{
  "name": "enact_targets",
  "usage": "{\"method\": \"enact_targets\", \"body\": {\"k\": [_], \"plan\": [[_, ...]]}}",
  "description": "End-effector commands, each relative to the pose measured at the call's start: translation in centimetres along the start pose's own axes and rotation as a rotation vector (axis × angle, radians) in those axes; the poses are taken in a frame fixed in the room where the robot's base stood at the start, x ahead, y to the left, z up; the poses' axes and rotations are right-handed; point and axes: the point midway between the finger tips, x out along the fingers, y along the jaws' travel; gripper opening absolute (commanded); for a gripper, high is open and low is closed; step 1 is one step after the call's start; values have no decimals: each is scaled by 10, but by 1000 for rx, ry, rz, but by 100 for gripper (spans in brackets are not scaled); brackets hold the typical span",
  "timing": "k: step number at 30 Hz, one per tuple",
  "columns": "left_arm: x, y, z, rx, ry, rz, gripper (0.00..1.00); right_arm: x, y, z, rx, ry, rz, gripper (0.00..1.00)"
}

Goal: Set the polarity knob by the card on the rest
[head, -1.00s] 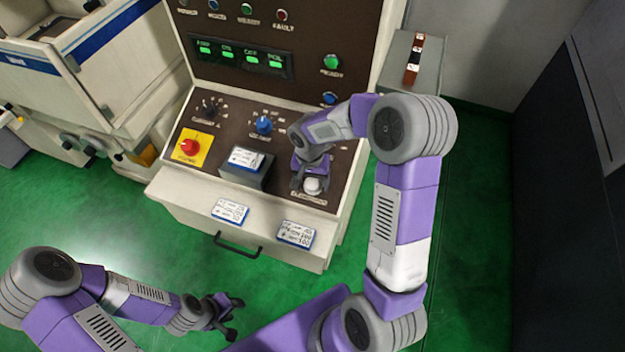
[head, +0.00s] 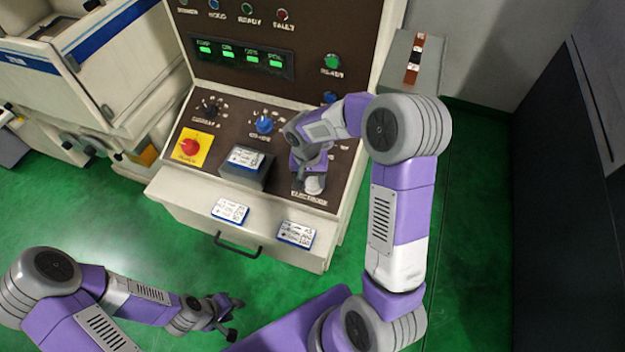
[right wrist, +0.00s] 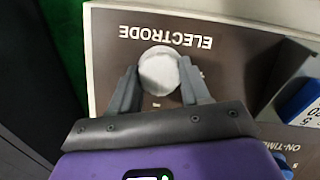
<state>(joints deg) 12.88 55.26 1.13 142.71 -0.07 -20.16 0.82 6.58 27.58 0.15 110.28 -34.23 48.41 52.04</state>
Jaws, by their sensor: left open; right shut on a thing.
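A pale round knob (right wrist: 158,72) sits beside the printed word ELECTRODE on the brown panel. The knob also shows in the head view (head: 314,186), partly covered by my right gripper (head: 309,178). In the right wrist view the right gripper's fingers (right wrist: 160,68) are shut on the knob's two sides. A white card with a blue edge (head: 245,157) lies on a grey sloped rest (head: 243,177); its writing is too small to read surely. My left gripper (head: 235,320) is open and empty, low over the green floor.
The panel also carries a blue knob (head: 264,124), a black knob (head: 209,107) and a red switch on a yellow plate (head: 189,147). Two more cards, left (head: 230,210) and right (head: 296,234), lie on the cream front ledge above a drawer handle (head: 238,248).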

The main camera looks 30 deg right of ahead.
Motion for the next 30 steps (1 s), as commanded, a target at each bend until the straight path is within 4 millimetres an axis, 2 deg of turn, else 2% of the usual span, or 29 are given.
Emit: {"method": "enact_targets", "body": {"k": [1,30], "plan": [[2,-1,0,0,0,0,43,5,-1,3,-37,-8,16,16],[20,-7,-1,0,0,0,43,8,-4,6,-893,-17,322,16]]}}
